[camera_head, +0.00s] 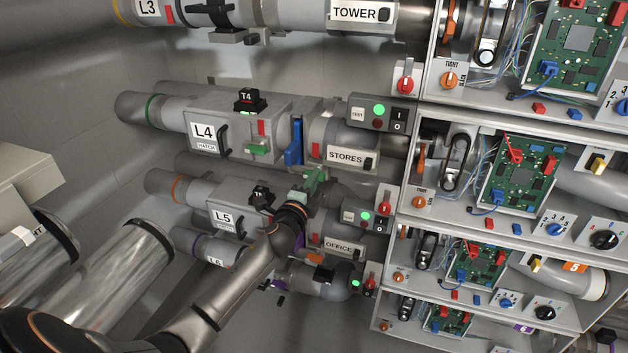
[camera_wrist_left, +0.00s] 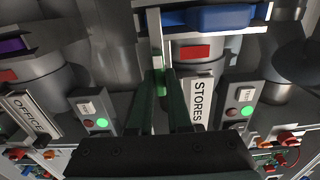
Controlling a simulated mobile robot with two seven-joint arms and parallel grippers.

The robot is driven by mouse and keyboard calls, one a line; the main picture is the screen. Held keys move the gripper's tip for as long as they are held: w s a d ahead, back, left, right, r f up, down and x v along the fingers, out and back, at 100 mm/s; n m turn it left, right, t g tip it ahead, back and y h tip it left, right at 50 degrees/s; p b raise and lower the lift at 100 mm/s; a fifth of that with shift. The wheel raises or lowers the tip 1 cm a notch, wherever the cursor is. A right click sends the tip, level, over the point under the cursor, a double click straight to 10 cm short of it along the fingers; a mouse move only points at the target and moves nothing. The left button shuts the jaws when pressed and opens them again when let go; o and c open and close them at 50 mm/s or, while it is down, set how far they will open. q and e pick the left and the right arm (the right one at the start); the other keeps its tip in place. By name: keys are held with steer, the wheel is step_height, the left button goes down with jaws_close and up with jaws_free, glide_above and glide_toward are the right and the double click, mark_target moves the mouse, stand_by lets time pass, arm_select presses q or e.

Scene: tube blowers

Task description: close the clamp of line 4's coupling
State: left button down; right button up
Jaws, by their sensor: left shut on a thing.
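Line 4's pipe carries a grey box labelled L4 (camera_head: 203,131) and, to its right, a coupling with an upright blue clamp part (camera_head: 295,143). The STORES label (camera_head: 345,156) is just right of it. My left gripper (camera_head: 314,183), with green fingers, is just below and right of the blue part. In the left wrist view the left gripper (camera_wrist_left: 164,80) is shut on a thin pale part between its fingertips; its exact shape is mostly hidden. The blue part (camera_wrist_left: 228,17) is above and right of the fingertips there. My right gripper is not in view.
Line 5's box (camera_head: 225,216) and pipe lie close beneath my left arm. A switch box with a green light (camera_head: 379,111) sits right of the coupling. Shelves with circuit boards (camera_head: 522,172) fill the right.

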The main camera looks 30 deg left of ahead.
arm_select(q)
steer(key=c, duration=0.9)
jaws_free()
steer(key=shift+o, duration=0.2)
steer(key=shift+s, duration=0.1)
steer(key=v, duration=1.2)
steer(key=shift+s, duration=0.2)
steer(key=shift+f, duration=0.1)
steer(key=s+d+f+n+g+h+p, duration=0.5)
steer(key=s+d+f+n, duration=0.7)
steer(key=s+d+f, duration=0.5)
steer(key=s+f+g+h, duration=0.1)
steer(key=s+f+g, duration=0.1)
steer(key=s, duration=0.2)
steer(key=shift+d+f+n+g, duration=0.2)
steer(key=shift+d+n+g, duration=0.1)
steer(key=shift+d+g, duration=0.1)
